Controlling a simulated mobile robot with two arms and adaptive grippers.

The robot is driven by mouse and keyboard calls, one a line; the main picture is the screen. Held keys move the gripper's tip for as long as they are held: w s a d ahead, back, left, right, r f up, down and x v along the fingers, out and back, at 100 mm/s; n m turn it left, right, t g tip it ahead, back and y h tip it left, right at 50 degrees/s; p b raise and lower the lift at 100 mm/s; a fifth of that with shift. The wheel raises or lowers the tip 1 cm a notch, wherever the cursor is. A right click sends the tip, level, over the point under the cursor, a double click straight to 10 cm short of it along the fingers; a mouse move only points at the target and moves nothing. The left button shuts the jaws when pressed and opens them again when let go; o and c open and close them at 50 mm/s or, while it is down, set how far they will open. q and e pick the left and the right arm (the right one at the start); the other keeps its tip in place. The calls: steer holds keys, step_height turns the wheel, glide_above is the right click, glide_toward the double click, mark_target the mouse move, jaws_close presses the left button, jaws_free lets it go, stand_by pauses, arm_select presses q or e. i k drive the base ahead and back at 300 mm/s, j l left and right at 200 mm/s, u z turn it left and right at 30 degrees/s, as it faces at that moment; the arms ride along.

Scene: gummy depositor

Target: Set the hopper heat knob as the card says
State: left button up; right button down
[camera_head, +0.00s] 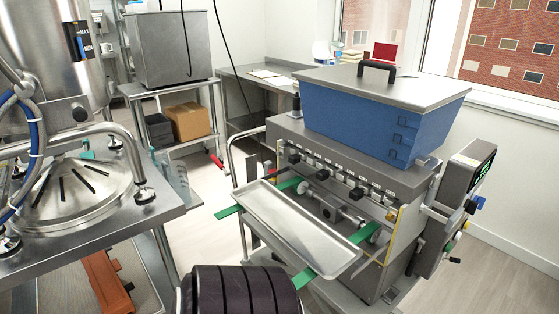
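The gummy depositor (345,150) stands right of centre, with a blue hopper (350,118) under a grey lid with a black handle. A control box (468,172) with a lit green display is on its right side, seen at a steep angle. Small controls (471,206) sit on and below that box. Several black knobs (357,194) run along the front panel. I cannot tell which one is the hopper heat knob, or its setting. No card can be identified for sure; a red flat item (384,55) shows behind the hopper, with no readable text. Neither gripper is in view.
A steel tray (295,228) on green rails juts from the depositor's front. A steel kettle stand (85,205) is at left. A back table (240,78) holds papers; a cardboard box (187,121) is on a shelf. Floor is clear right of the depositor.

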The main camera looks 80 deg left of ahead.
mark_target(470, 206)
steer(key=u, duration=1.8)
steer(key=k+l+z, duration=0.1)
steer(key=z, duration=0.15)
steer(key=l+z, duration=0.25)
steer(key=k+l, duration=0.05)
steer(key=l, duration=0.05)
